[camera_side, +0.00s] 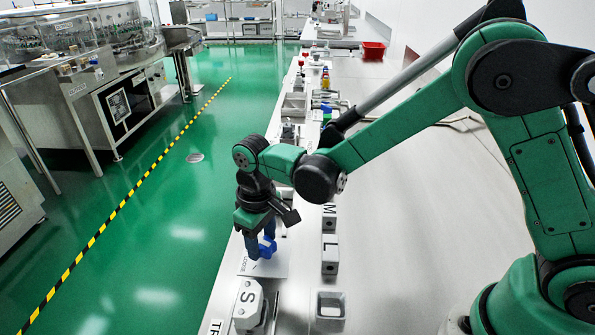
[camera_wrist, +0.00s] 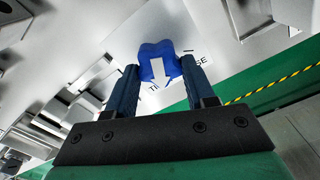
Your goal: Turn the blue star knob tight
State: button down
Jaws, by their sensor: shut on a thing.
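The blue star knob (camera_wrist: 155,60) sits on a white plate in the wrist view, with a white arrow on its face pointing toward the printed lettering. In the side view the knob (camera_side: 267,247) shows at the lower end of my arm, partly hidden by the fingers. My gripper (camera_wrist: 158,72) has its two dark blue fingers on either side of the knob, shut on it. In the side view my gripper (camera_side: 256,243) points down at the white plate (camera_side: 272,268) near the table's left edge.
A hollow grey block (camera_side: 329,304) is at the front. A red bin (camera_side: 373,50) is far back. The table to the right of the blocks is largely clear.

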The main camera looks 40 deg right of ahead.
aim_at(263, 241)
jog(key=m, duration=0.7)
jog(key=shift+d, duration=0.15)
dwell(0.4)
jog(key=shift+c, duration=1.5)
grip_release()
jog(key=shift+r, duration=2.8)
